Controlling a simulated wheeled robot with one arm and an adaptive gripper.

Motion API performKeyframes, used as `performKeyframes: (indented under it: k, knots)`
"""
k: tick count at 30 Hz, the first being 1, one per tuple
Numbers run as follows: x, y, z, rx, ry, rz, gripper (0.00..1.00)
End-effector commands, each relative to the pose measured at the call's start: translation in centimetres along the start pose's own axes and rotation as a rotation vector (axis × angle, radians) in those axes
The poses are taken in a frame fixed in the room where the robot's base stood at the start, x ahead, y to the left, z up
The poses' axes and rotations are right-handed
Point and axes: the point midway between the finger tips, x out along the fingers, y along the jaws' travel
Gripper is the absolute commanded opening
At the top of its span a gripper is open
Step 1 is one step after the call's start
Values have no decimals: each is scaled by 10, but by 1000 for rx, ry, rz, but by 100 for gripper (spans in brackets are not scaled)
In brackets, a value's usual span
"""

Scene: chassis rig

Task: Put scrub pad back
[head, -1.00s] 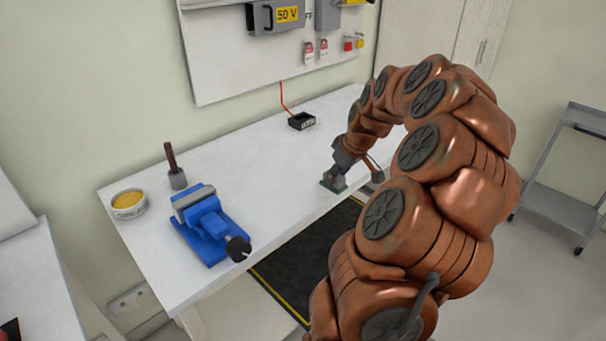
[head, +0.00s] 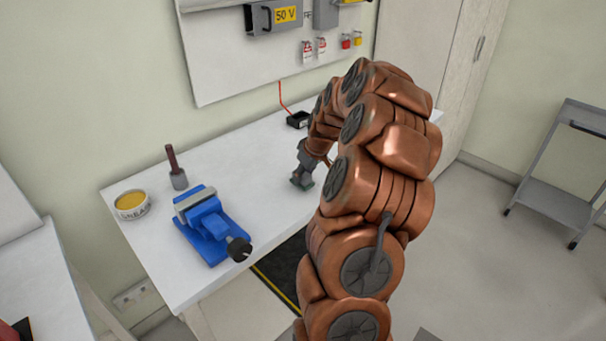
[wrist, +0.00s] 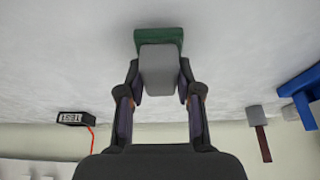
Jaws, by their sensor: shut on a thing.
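The scrub pad has a green base (wrist: 158,38) and a grey block-like handle (wrist: 158,70) in the wrist view. My gripper (wrist: 159,82) is shut on the grey handle, with one finger on each side of it. In the head view my gripper (head: 302,177) is low over the middle of the white workbench (head: 240,160), with the small dark green pad at its tip. I cannot tell whether the pad touches the bench top.
A blue vise (head: 210,228), a mallet-like tool (head: 175,168) and a labelled tub of yellow material (head: 131,205) stand on the left part of the bench. A small black box (head: 297,119) with a red wire is at the back. Bench between vise and gripper is clear.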

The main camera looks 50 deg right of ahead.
Motion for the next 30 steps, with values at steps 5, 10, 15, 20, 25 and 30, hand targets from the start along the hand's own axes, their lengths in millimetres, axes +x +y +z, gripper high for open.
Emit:
performKeyframes:
  k: [5,10,15,20,25,30]
  knots:
    - [8,1,3,0,2,2,7]
    - [8,1,3,0,3,3,7]
    - [11,1,5,0,2,2,35]
    - [10,1,4,-1,2,2,52]
    - [10,1,4,-1,2,2,60]
    - [10,1,4,0,2,2,60]
